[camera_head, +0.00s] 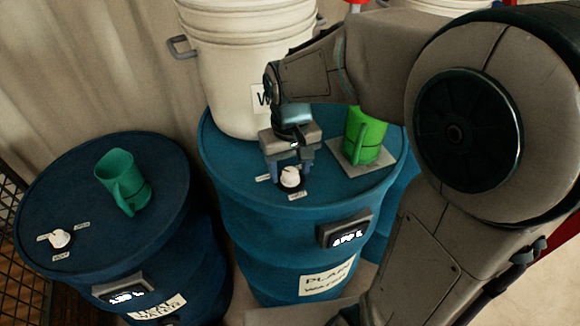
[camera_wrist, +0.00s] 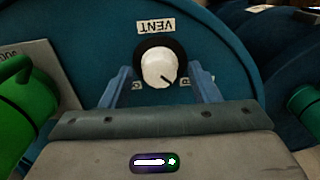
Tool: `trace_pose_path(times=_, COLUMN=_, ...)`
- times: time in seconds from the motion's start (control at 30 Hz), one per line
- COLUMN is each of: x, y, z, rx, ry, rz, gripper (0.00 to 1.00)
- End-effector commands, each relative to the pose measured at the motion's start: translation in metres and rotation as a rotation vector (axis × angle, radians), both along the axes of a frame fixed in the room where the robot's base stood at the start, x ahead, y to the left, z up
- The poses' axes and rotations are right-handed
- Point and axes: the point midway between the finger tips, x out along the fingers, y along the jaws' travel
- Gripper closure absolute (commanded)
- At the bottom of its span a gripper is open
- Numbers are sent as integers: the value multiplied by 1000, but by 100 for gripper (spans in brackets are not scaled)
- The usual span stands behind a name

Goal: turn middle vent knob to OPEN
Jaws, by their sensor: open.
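The middle vent knob (camera_head: 290,177) is a white round knob on a dark base, on top of the blue drum (camera_head: 233,183) labelled PLAIN WATER. My gripper (camera_head: 290,166) points down over the knob. In the wrist view its two fingers (camera_wrist: 161,83) are open, one on each side of the knob, with visible gaps. I cannot tell whether the fingertips reach its height.
A bright green mug (camera_head: 365,136) stands on a grey plate (camera_head: 383,165) right of my gripper. White buckets (camera_head: 215,80) stand behind it. The left drum (camera_head: 60,180) carries a teal mug (camera_head: 122,180) and another white knob (camera_head: 60,238). A display (camera_head: 345,231) is on the middle drum's front.

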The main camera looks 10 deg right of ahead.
Motion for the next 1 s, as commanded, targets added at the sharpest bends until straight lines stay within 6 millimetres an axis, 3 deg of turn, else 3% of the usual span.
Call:
trace_pose_path(times=0.37, x=0, y=0, z=-7, rx=0, ry=-1, rz=0, gripper=44)
trace_pose_path(times=0.53, x=0, y=0, z=-6, rx=0, ry=-1, rz=0, gripper=89)
trace_pose_path(times=1.0, x=0, y=0, z=-7, rx=1, ry=-2, rz=-83, gripper=89)
